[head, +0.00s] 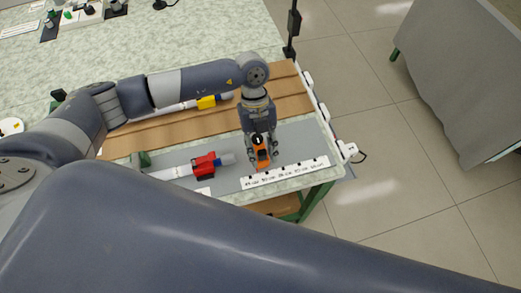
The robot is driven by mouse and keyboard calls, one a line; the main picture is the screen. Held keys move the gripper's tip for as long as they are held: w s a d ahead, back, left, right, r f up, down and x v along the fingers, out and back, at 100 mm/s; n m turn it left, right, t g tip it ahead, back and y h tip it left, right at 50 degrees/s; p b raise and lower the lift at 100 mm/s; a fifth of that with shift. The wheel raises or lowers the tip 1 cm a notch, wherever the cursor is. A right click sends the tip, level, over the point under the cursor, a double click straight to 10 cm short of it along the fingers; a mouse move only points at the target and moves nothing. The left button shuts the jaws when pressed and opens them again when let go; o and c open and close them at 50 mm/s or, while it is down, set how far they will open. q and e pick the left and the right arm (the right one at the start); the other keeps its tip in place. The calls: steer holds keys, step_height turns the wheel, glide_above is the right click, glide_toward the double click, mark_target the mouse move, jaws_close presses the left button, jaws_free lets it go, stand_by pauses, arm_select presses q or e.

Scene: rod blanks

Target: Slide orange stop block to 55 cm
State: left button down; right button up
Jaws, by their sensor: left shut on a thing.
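The orange stop block (263,157) is on the grey strip at the near side of the table, just behind the white scale (285,173). My left gripper (263,161) reaches down from above and is shut on the block; its fingers hide part of it. The scale carries dark marks and labels too small to read surely. My right gripper is not in view.
A yellow clamp (207,102) on another rod lies farther back on the brown board (290,98). The table's right edge is close, with open floor (400,190) beyond.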

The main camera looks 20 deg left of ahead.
arm_select(q)
steer(key=w+d+b, duration=0.1)
steer(key=d, duration=0.1)
steer(key=w+d, duration=0.2)
steer(key=w+d+b, duration=0.1)
steer(key=d, duration=0.1)
steer(key=shift+w+d+b, duration=0.2)
steer(key=shift+d+b, duration=0.05)
steer(key=shift+b, duration=0.05)
steer(key=c, duration=1.4)
jaws_free()
steer(key=shift+c, duration=0.2)
steer(key=shift+a, duration=0.1)
steer(key=shift+r, duration=0.3)
steer(key=v, duration=1.1)
steer(key=shift+r, duration=0.2)
